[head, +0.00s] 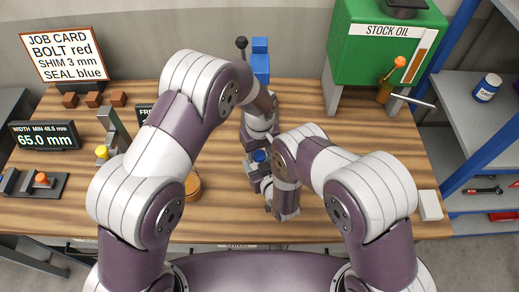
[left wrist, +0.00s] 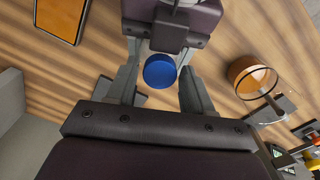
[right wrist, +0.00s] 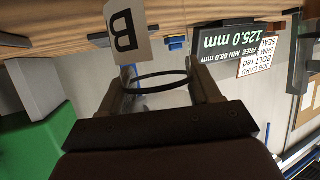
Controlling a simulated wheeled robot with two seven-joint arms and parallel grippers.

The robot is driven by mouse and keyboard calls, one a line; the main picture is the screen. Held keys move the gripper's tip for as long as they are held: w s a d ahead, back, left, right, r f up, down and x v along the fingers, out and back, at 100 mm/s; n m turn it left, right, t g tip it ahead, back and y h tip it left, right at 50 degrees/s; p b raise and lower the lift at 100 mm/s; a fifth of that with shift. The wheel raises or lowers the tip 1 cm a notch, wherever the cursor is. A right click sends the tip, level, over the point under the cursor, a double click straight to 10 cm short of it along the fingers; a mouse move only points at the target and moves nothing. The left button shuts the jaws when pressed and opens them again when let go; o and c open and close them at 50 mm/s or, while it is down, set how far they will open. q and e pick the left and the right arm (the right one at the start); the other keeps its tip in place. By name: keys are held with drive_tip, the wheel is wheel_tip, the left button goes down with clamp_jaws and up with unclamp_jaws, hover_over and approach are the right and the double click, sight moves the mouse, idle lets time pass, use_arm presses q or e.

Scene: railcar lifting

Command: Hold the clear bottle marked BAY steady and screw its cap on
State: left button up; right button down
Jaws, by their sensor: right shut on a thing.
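The blue cap (head: 260,156) shows in the head view between my grippers. In the left wrist view the cap (left wrist: 160,71) lies between the fingers of my left gripper (left wrist: 160,80), with gaps at its sides; the fingers are apart and point down from above. The clear bottle shows in the right wrist view by its white label (right wrist: 125,35), where a letter B is readable, and by a dark ring. My right gripper (right wrist: 152,82) is shut on the bottle, from the front side. The bottle is mostly hidden in the head view, and I cannot tell how the cap sits on it.
An orange-topped round container (head: 192,187) stands left of the grippers. A green stock oil tank (head: 385,50) stands at the back right, a blue block (head: 261,60) behind my left gripper. Displays and small fixtures fill the left side. The table's right part is mostly clear.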

use_arm(q)
drive_tip(key=c, duration=0.8)
drive_tip(key=shift+o, duration=0.2)
drive_tip(key=m, duration=0.3)
drive_tip(key=o, duration=1.2)
drive_tip(key=shift+c, duration=0.2)
drive_tip(key=shift+r, duration=2.3)
drive_tip(key=o, duration=0.6)
drive_tip(key=shift+c, duration=0.2)
